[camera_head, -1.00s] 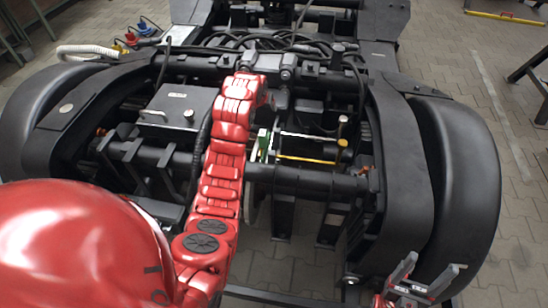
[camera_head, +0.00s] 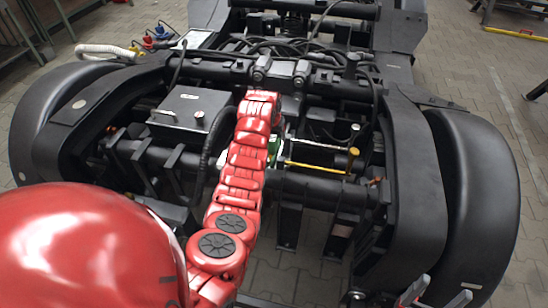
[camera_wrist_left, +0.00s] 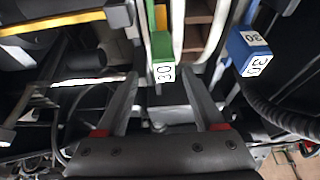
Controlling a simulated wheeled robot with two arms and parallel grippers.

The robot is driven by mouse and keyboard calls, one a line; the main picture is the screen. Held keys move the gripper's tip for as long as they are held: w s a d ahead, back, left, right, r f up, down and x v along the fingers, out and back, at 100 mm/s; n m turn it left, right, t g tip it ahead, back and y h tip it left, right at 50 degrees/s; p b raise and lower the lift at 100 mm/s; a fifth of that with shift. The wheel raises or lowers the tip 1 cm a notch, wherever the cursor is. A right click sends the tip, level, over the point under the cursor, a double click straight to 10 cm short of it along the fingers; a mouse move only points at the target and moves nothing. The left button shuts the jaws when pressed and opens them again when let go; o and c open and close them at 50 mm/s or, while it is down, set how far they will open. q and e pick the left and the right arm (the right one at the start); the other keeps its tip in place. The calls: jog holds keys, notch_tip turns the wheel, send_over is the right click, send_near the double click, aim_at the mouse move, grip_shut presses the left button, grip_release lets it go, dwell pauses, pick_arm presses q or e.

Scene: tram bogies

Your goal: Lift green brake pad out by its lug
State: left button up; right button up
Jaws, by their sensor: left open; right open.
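The green brake pad (camera_wrist_left: 163,50) shows in the left wrist view as a green block with a white label marked 30. In the head view only a small green part (camera_head: 273,148) shows beside my left arm. My left gripper (camera_wrist_left: 160,80) is open, with its two fingertips on either side of and just short of the green block's labelled end. I cannot tell whether they touch it. In the head view the left gripper is hidden behind its own red arm. My right gripper (camera_head: 437,293) is open and empty at the bottom right, partly cut off.
A blue block (camera_wrist_left: 248,48) with a similar label sits right of the green one, beside a black ribbed hose (camera_wrist_left: 275,115). A yellow bar (camera_head: 318,167) lies right of the green part. Black bogie frame members (camera_head: 320,188) and cables crowd around the arm.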

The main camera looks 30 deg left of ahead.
aim_at(273, 154)
pick_arm(q)
jog(key=shift+s+b+x, duration=0.2)
jog(key=shift+x, duration=0.9)
jog(key=shift+s+b+x, duration=0.15)
jog(key=shift+b+x, duration=0.05)
jog(key=shift+x, duration=0.85)
jog(key=shift+w+f, duration=0.3)
jog(key=shift+f, duration=0.35)
grip_shut()
